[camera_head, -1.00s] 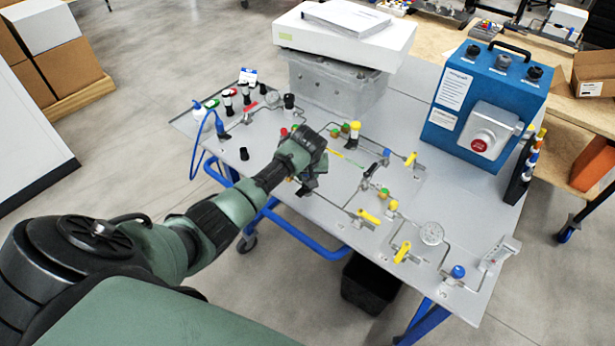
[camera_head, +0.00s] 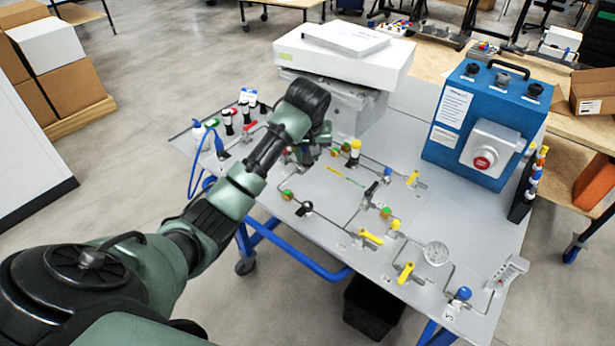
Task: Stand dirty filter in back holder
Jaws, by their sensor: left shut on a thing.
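My left gripper (camera_head: 304,157) is over the back-left part of the grey panel table (camera_head: 330,228), in front of the metal box. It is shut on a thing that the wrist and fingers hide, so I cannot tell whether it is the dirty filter. Black-and-white upright pieces (camera_head: 228,122) stand at the table's back-left edge, left of my gripper. I cannot tell which of them, if any, is the back holder. My left arm covers part of that area. My right gripper is out of view.
Thin pipes with yellow-handled valves (camera_head: 370,237) and a round gauge (camera_head: 436,253) cover the front right. A metal box (camera_head: 350,108) carrying a white unit (camera_head: 343,55) stands behind my gripper. A blue box with a red button (camera_head: 480,125) stands at the right.

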